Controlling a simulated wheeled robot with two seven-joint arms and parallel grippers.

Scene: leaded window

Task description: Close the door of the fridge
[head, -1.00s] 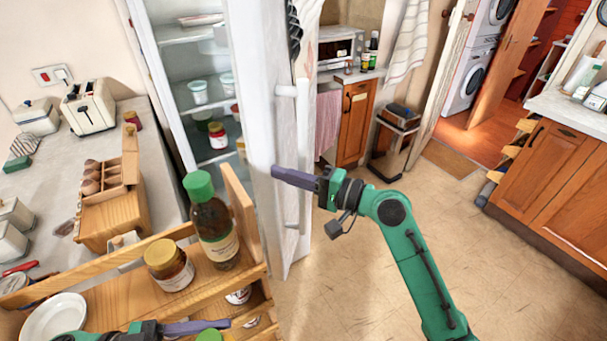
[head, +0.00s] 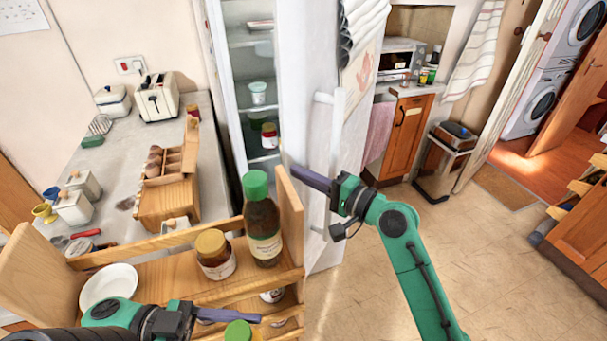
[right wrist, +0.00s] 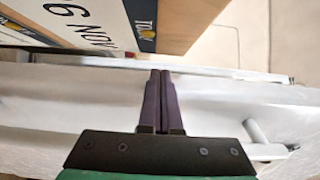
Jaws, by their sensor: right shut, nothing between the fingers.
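The fridge (head: 221,75) stands at the back with its white door (head: 308,85) partly open. Shelves with a tub (head: 258,93) and a jar (head: 269,135) show through the gap. The door's white handle (head: 322,160) is on its right-hand face. My right gripper (head: 294,172) is shut and empty, its purple fingertips at the door's near edge, seemingly against it. In the right wrist view its shut fingers (right wrist: 160,78) lie over the white door surface, with the handle (right wrist: 264,142) at right. My left gripper (head: 255,318) is low, over the wooden rack; its jaw opening is unclear.
A wooden rack (head: 150,243) with a green-capped bottle (head: 262,225), a brown jar (head: 215,257) and a white bowl (head: 108,286) stands close in front. A counter (head: 212,170) with a toaster (head: 158,100) is at left. The tiled floor (head: 480,265) at right is clear.

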